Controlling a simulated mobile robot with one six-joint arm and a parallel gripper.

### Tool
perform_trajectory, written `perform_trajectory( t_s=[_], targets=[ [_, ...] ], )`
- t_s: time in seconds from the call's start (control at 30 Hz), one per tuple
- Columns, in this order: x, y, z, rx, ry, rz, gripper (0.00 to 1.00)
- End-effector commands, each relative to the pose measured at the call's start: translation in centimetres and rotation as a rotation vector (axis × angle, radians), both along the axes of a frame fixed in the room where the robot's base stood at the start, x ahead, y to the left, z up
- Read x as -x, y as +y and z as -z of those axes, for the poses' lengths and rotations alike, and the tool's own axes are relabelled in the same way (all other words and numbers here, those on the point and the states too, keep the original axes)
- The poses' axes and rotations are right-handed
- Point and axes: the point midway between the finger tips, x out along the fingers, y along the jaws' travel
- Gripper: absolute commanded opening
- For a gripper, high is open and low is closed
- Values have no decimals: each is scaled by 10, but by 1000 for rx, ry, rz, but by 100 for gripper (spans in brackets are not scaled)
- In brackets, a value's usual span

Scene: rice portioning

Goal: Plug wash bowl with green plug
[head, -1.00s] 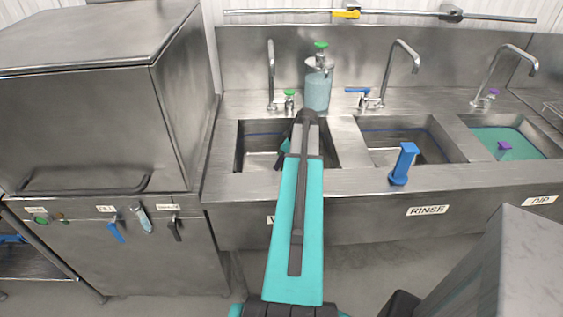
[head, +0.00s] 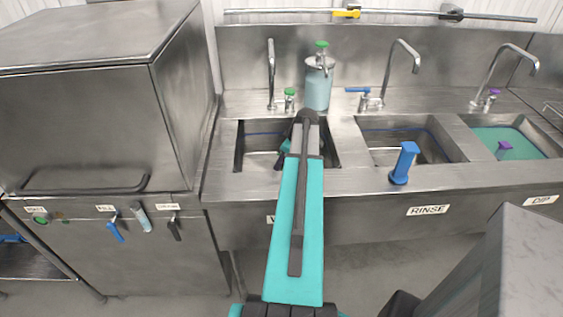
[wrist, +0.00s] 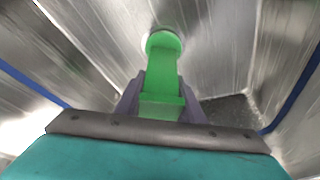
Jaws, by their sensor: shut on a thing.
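The wash bowl (head: 240,150) is the left of the sink bowls, behind my raised teal arm in the head view. My gripper (wrist: 160,105) is down inside it, mostly hidden by my arm in the head view. In the wrist view it is shut on the green plug (wrist: 163,65), with a grey-purple finger on each side. The plug's far round end overlaps a pale round spot on the bowl's metal, perhaps the drain. I cannot tell whether they touch.
A blue plug (head: 404,163) stands on the front rim by the rinse bowl (head: 440,153). A purple plug (head: 504,149) is in the dip bowl's green liquid. Taps and a blue-liquid dispenser (head: 318,90) line the back. A steel machine (head: 90,120) stands at left.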

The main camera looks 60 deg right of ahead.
Motion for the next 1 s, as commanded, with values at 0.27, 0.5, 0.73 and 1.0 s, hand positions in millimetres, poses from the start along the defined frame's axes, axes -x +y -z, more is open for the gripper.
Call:
perform_trajectory(
  t_s=[0.27,0.5,0.73,1.0],
  targets=[
    [0,0,-1,0,0,0,4],
    [0,0,0,0,0,0,57],
    [0,0,0,0,0,0,57],
    [0,0,-13,1,0,0,57]
  ],
)
